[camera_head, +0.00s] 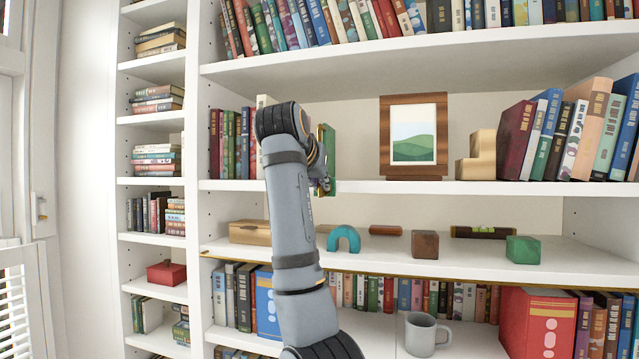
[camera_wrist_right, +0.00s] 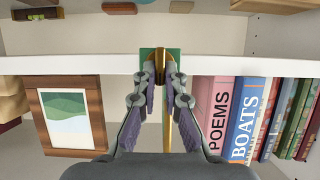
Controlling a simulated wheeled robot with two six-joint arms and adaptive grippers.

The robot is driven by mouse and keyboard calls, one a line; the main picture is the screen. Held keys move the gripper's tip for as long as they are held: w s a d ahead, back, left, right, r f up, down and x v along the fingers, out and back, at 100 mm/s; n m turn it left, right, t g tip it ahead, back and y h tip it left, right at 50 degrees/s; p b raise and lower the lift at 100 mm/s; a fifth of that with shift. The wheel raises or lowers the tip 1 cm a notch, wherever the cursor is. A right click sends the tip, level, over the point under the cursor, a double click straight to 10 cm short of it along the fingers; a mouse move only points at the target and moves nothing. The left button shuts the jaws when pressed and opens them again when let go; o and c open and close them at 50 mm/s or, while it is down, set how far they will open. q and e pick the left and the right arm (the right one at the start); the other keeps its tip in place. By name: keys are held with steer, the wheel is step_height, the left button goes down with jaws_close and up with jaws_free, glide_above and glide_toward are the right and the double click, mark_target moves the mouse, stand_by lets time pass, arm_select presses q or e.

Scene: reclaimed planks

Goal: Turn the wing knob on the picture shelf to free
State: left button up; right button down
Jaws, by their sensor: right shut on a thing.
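The picture shelf (camera_head: 500,187) is a white board bearing a framed green landscape picture (camera_head: 413,140). A green plate (camera_head: 330,150) shows at its left, partly behind my right arm; the plate also shows in the wrist view (camera_wrist_right: 174,54). My right gripper (camera_wrist_right: 160,72) is shut on the small brass-brown wing knob (camera_wrist_right: 160,64) in front of this plate. The fingertips cover most of the knob, so I cannot tell its exact angle. In the head view my right gripper (camera_head: 325,172) is mostly hidden by its own wrist. My left gripper is not in view.
Books stand left of the plate, including a pink one (camera_wrist_right: 214,112) and a blue one (camera_wrist_right: 245,115) close to my right fingers. A stepped wooden block (camera_head: 477,155) and leaning books (camera_head: 560,135) are to the right. The shelf below holds a turquoise arch (camera_head: 343,238) and blocks.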

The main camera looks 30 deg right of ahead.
steer(key=shift+s+d+f+m+t+y+b, duration=0.3)
steer(key=shift+m+t+b, duration=0.9)
steer(key=shift+m+b, duration=1.1)
steer(key=shift+s+d+f+m+t+y+b, duration=0.1)
steer(key=shift+f+m+t+y+b, duration=0.25)
steer(key=shift+m+t+b, duration=1.4)
steer(key=shift+s+d+f+m+t+y+b, duration=0.25)
steer(key=shift+m+t+b, duration=0.4)
steer(key=shift+m+b, duration=2.15)
steer(key=shift+w+a+b, duration=0.1)
steer(key=shift+a+b, duration=0.05)
steer(key=shift+b, duration=0.2)
steer(key=c, duration=1.4)
jaws_free()
steer(key=shift+c, duration=0.2)
